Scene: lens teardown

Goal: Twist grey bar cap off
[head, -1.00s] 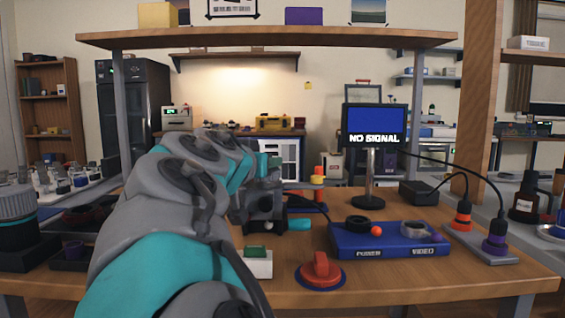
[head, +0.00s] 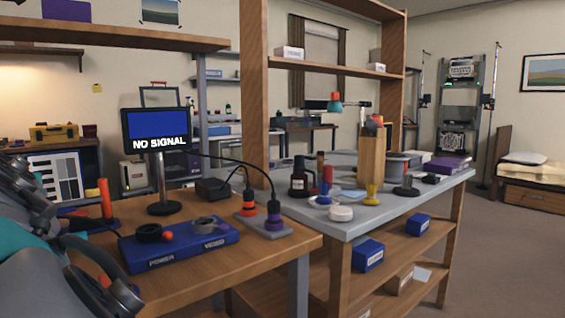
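I cannot make out a cap that is clearly the grey bar cap. A grey bar (head: 276,234) lies at the right end of the wooden bench, with an orange plug (head: 249,203) and a purple plug (head: 273,215) upright on it, each with a black cable. My arm fills the left edge, in grey, dark and teal parts. My gripper's fingertips do not show, so what it holds is hidden.
A monitor (head: 155,130) reading NO SIGNAL stands behind the blue box. A red knob (head: 103,281) is partly hidden behind my arm. A grey-topped side bench (head: 395,208) with bottles and tools stands to the right. Open floor (head: 495,260) lies beyond it.

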